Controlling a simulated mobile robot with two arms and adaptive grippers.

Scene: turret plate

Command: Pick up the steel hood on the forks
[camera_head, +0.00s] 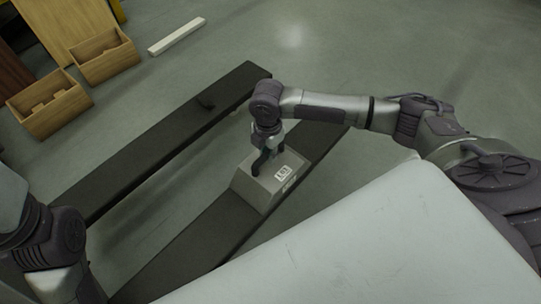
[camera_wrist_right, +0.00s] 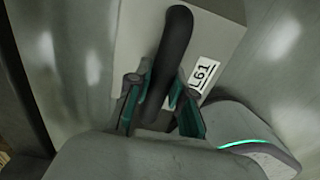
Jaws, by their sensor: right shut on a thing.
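The steel hood (camera_head: 262,189) is a grey block with sloped sides, a white label and a dark handle on top. It sits on the right one of two long dark forks (camera_head: 215,237). My right gripper (camera_head: 264,164) comes down onto its top from above. In the right wrist view the fingers (camera_wrist_right: 158,100) are shut around the dark handle (camera_wrist_right: 172,45), and the hood's top (camera_wrist_right: 215,35) with the label "L61" shows behind it. Part of my left arm shows at the lower left in the head view; its gripper fingers are not visible.
Two open wooden boxes (camera_head: 50,104) stand at the upper left. A white bar (camera_head: 177,36) lies on the floor.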

